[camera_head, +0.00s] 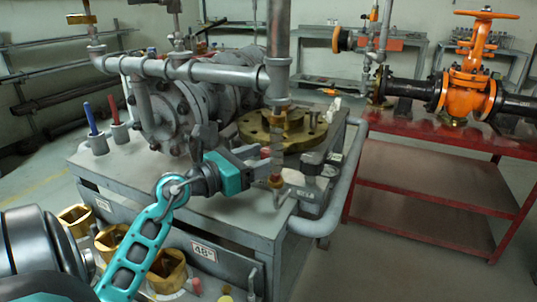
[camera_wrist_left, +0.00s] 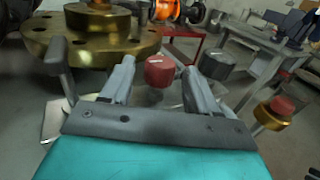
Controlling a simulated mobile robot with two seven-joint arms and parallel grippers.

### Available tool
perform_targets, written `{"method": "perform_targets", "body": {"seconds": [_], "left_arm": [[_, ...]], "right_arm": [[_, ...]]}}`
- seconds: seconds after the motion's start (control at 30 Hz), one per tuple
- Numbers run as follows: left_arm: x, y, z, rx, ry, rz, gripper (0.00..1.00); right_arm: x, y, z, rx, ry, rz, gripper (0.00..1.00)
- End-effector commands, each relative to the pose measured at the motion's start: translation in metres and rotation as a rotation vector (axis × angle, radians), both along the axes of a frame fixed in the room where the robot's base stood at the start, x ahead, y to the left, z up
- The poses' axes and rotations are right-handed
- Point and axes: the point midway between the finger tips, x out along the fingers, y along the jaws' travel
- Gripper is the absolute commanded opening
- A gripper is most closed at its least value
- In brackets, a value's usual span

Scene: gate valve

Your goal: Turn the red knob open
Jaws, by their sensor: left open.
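A red knob (camera_wrist_left: 160,70) with a pale mark on top shows in the left wrist view, in the gap between the fingertips. I cannot tell how far beyond or between the tips it sits; there is visible space on both sides of it. In the head view a small red cap (camera_head: 265,152) shows beside my gripper, probably the same knob, partly hidden. My left gripper (camera_head: 268,160), teal with grey fingers, is open and holds nothing; its fingers also show in the left wrist view (camera_wrist_left: 158,74). My right gripper is not in view.
A brass flange (camera_head: 285,130) lies close behind the gripper on the grey bench (camera_head: 110,165). A vertical grey pipe (camera_head: 279,50) rises above it. A second red cap on brass (camera_wrist_left: 277,112) stands at right. An orange valve (camera_head: 468,92) sits on a red table (camera_head: 430,133).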

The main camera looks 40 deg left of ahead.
Motion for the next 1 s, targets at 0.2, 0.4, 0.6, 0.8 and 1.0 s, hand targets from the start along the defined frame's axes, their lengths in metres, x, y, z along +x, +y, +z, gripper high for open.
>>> {"method": "perform_targets", "body": {"seconds": [0.2,0.4,0.6,0.8,1.0], "left_arm": [[0.020,-0.003,0.000,-0.001,-0.002,-0.001,0.60],[0.024,-0.004,0.000,-0.001,0.000,0.000,0.60],[0.024,-0.004,0.000,-0.001,0.000,0.000,0.57],[0.023,-0.004,0.000,-0.001,0.000,0.000,0.38],[0.023,-0.004,0.000,-0.001,0.000,-0.001,0.19]], "right_arm": [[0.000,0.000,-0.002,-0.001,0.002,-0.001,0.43],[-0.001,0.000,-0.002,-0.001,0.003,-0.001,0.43],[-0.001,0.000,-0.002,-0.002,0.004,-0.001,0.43],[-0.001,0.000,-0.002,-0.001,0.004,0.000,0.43],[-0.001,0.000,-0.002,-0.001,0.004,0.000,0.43]]}}
